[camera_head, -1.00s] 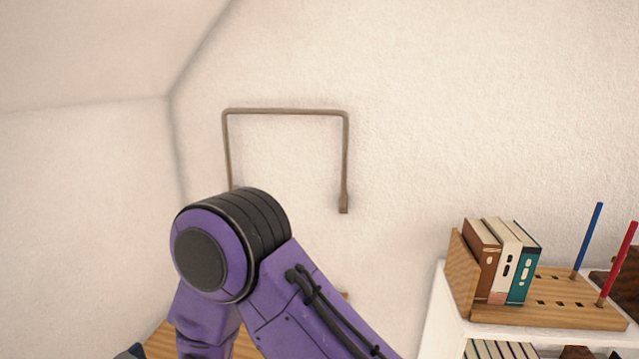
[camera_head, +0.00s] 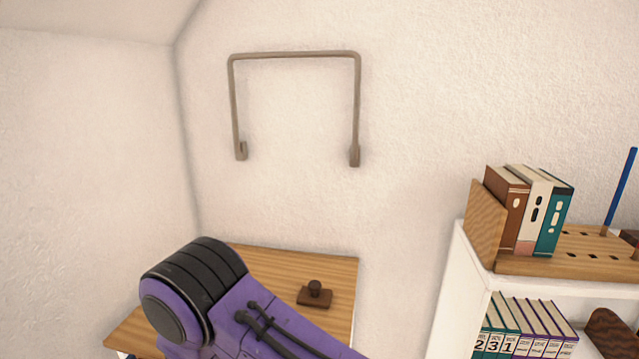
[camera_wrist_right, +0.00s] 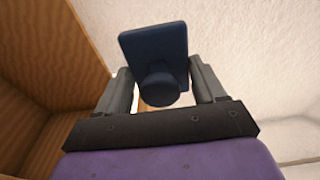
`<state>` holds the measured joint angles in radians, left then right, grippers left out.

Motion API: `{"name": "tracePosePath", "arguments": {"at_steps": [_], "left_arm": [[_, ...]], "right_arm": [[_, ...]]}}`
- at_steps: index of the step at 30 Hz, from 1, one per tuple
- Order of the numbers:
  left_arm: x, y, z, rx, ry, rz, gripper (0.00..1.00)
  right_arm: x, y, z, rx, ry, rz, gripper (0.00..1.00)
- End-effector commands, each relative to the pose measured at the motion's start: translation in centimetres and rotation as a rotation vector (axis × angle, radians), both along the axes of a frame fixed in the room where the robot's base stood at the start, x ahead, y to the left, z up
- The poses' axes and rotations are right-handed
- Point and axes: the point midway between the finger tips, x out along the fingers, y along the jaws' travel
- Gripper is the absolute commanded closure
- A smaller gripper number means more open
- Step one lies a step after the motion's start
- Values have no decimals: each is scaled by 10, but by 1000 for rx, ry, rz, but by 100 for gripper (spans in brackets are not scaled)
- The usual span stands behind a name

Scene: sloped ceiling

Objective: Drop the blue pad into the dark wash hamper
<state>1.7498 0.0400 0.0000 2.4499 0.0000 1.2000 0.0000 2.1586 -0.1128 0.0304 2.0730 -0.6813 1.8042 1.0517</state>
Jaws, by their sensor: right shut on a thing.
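In the right wrist view the blue pad (camera_wrist_right: 156,54), a dark blue square plate with a round knob, sits between the two fingers of my right gripper (camera_wrist_right: 159,88). The gripper is shut on its knob. The pad hangs beyond the fingertips, with a pale wall to the right. In the head view my right arm's purple and black link shows at the bottom, but its gripper is out of the picture. The dark wash hamper is not visible in either view. My left gripper is not in view.
A wooden surface (camera_head: 335,270) against the wall holds a brown knobbed block (camera_head: 315,295). A white shelf (camera_head: 462,275) with books (camera_head: 528,215) and a wooden peg rack (camera_head: 570,262) stands at right. A metal rail (camera_head: 295,56) is on the wall. A wooden panel (camera_wrist_right: 50,45) is close left of the gripper.

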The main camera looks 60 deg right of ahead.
Motion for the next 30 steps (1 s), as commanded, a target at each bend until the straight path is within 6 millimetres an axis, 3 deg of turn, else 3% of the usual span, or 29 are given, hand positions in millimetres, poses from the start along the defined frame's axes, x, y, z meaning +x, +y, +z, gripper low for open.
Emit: {"name": "tracePosePath", "arguments": {"at_steps": [7,8,10,20,30], "left_arm": [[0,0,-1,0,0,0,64],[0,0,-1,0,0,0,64],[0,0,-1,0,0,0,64],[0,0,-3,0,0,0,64],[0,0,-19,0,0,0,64]], "right_arm": [[0,0,-1,0,-1,-1,55],[0,0,-1,0,-1,-1,21],[0,0,-1,0,-1,-1,1],[-5,-1,-2,0,1,1,1],[-77,-18,-4,-1,2,0,1]]}}
